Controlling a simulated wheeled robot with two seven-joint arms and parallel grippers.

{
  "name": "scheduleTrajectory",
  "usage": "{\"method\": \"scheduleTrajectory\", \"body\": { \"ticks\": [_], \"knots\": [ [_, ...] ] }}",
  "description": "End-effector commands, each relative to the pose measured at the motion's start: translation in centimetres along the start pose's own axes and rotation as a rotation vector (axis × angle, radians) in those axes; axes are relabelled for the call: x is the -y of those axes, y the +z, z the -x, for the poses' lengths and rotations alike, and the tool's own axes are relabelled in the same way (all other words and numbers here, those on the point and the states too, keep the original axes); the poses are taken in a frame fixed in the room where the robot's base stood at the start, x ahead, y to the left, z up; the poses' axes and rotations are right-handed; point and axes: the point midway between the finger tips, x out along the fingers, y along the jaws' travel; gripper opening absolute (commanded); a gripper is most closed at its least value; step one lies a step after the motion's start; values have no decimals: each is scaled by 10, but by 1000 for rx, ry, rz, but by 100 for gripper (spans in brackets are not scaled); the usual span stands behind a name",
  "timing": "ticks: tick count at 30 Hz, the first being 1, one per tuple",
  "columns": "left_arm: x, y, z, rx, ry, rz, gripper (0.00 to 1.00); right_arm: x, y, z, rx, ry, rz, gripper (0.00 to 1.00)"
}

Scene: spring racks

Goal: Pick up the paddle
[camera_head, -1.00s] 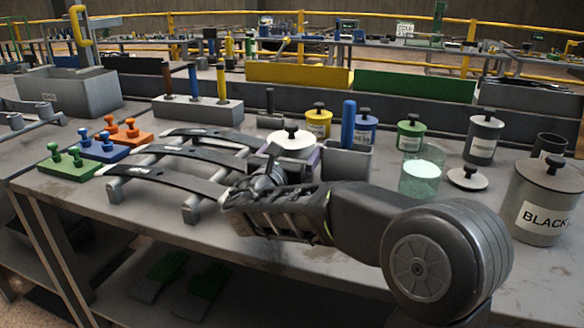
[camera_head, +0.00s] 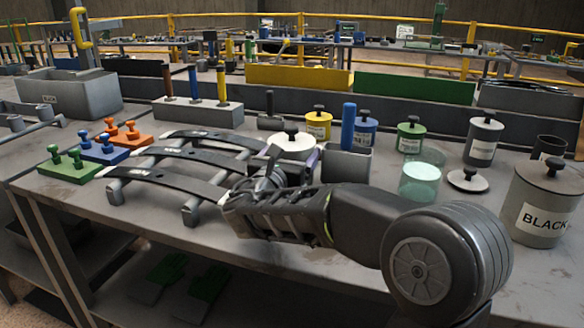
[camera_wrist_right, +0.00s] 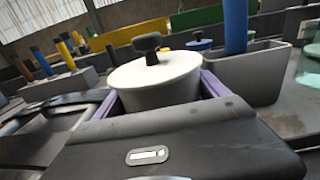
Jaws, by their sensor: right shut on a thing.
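An upright blue handle (camera_head: 348,126) stands in a grey open box (camera_head: 346,165), right of a white lidded pot; the handle's lower end is hidden, so I cannot tell if it is the paddle. It also shows in the wrist view (camera_wrist_right: 235,25). My right gripper (camera_head: 291,165) is at the white pot (camera_head: 292,147). In the wrist view the pot (camera_wrist_right: 155,82), with a black knob, sits between the gripper's purple-sided fingers (camera_wrist_right: 160,95). The right gripper is shut on it. My left gripper is not in view.
A rack with curved black strips (camera_head: 190,155) lies left of my right arm. Brown, blue and yellow handles stand in a grey block (camera_head: 200,112). A green glass jar (camera_head: 419,180), a loose lid (camera_head: 467,180) and labelled pots, including BLACK (camera_head: 545,205), stand right.

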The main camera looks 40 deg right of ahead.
Motion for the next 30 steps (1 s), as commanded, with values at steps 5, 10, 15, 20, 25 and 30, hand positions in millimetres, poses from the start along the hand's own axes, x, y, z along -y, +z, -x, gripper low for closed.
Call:
{"method": "scheduleTrajectory", "body": {
  "ticks": [5,10,15,20,25,30],
  "knots": [
    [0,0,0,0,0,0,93,0,0,0,0,0,0,41],
    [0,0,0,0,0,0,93,0,0,0,0,0,0,27],
    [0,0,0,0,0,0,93,0,0,0,0,0,0,13],
    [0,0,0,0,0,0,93,0,2,0,4,0,-2,11],
    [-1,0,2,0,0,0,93,0,6,0,4,0,-2,11],
    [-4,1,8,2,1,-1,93,0,23,0,6,0,-6,11]
  ]
}}
